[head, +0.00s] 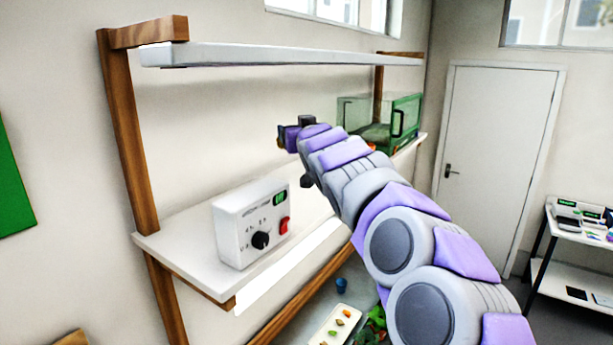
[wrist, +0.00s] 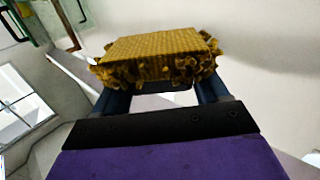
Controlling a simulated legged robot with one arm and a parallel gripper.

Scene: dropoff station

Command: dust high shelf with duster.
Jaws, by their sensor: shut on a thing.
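A yellow-brown duster block (wrist: 160,57) with a fringed edge shows in the wrist view, between the two dark fingers of my gripper (wrist: 165,88). The gripper is shut on it. In the head view my gripper (head: 290,136) is at the end of my purple and grey arm, below the high shelf and above the lower shelf. The duster is mostly hidden there. The high shelf (head: 280,55) is a long white board on wooden brackets along the wall, seen nearly edge-on. The duster is apart from it.
A white control box (head: 250,222) with a black knob and red switch stands on the lower white shelf (head: 185,233). A green-framed glass case (head: 400,122) stands at its far end. Wooden posts (head: 128,140) hold the shelves. A tray (head: 335,325) lies below.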

